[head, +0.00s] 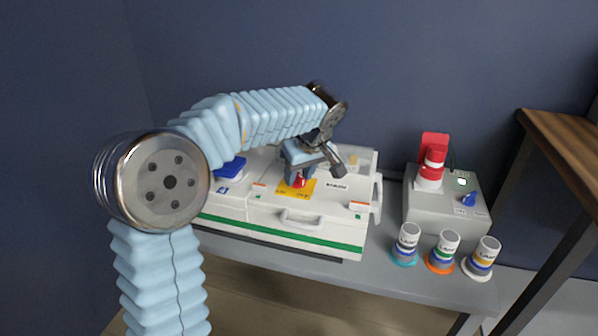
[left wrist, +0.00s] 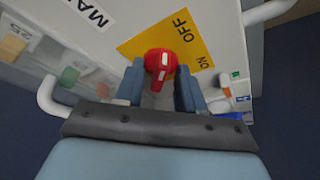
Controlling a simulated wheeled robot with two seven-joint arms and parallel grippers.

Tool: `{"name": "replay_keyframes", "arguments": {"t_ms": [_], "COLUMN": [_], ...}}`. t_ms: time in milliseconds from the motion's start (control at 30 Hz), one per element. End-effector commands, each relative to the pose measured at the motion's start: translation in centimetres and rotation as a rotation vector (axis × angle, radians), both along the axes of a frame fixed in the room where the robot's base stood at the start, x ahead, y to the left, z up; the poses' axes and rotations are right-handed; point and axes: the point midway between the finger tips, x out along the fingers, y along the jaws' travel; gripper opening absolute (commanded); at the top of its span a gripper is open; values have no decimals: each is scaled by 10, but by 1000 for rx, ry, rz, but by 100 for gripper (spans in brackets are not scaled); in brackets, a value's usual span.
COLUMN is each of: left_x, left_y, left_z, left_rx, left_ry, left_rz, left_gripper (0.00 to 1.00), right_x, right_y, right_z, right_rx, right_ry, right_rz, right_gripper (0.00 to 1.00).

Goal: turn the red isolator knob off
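In the left wrist view the knob (left wrist: 160,64) shows a white mark and sits beside the printed words OFF and ON on the yellow plate (left wrist: 135,45). I cannot tell clearly which word it points at. My left gripper (head: 303,176) is over the knob. In the left wrist view its two fingers (left wrist: 160,82) are apart, one on each side of the knob; I cannot tell whether they touch it. My right gripper is not in view.
The white box (head: 270,222) has a handle, a blue socket cover (head: 229,168) and a green stripe. To the right stand a grey box (head: 422,208) with a red plug and a blue knob, and three labelled cylinders (head: 447,250). A wooden-topped table (head: 565,135) is at far right.

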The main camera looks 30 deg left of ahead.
Motion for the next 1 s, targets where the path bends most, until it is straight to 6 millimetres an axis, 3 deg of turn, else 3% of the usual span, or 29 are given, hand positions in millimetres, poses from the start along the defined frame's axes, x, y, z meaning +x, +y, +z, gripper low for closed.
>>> {"name": "replay_keyframes", "arguments": {"t_ms": [367, 800, 1000], "left_x": [-1, -19, -25], "left_y": [-2, -35, -44], "left_z": [10, 102, 125], "left_rx": [1, 0, 1], "left_ry": [-6, -7, -5], "left_rz": [-1, -4, -2], "left_gripper": [39, 39, 39], "right_x": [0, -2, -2], "right_y": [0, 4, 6], "right_z": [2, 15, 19], "right_rx": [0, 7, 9], "right_ry": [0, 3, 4], "right_rz": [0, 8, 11], "right_gripper": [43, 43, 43]}}
